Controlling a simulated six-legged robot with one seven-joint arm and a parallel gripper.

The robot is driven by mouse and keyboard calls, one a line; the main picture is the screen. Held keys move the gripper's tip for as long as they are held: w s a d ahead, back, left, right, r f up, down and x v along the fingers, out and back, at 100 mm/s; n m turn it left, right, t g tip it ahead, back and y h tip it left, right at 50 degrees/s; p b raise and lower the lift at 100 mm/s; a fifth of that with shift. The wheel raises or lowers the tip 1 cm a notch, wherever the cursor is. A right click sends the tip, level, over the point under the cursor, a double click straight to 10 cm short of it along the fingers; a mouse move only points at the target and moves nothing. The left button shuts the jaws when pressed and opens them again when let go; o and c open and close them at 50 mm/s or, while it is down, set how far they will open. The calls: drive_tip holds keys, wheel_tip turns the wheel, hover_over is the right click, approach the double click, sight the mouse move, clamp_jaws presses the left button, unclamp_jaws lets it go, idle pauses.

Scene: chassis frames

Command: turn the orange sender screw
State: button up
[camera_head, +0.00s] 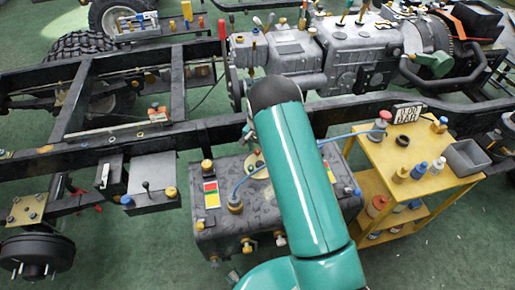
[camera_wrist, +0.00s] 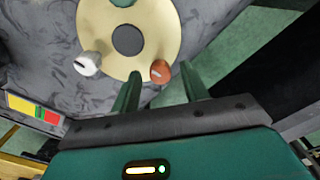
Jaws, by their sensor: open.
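The orange sender screw (camera_wrist: 160,71) stands at the edge of a round cream sender plate (camera_wrist: 110,25) with a dark centre. My gripper (camera_wrist: 161,74) is open, its two green fingers apart. In the wrist view the screw head appears between the fingertips; I cannot tell whether either finger touches it. A white screw (camera_wrist: 88,64) stands on the plate's left side, and a teal piece (camera_wrist: 122,2) at its top edge. In the head view, my arm hides the gripper and most of the plate on the dark grey tank (camera_head: 217,228).
A yellow cart (camera_head: 440,178) with bottles, cans and a grey bin (camera_head: 467,157) stands right of the tank. The black chassis rail (camera_head: 225,128) runs behind the tank, with a grey gearbox (camera_head: 365,50) beyond. A blue hose (camera_head: 340,137) crosses near my arm.

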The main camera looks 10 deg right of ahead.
clamp_jaws()
drive_tip(key=shift+n, duration=0.4)
drive_tip(key=n, duration=1.3)
drive_tip(key=shift+n, duration=2.4)
drive_tip(key=shift+a, duration=0.1)
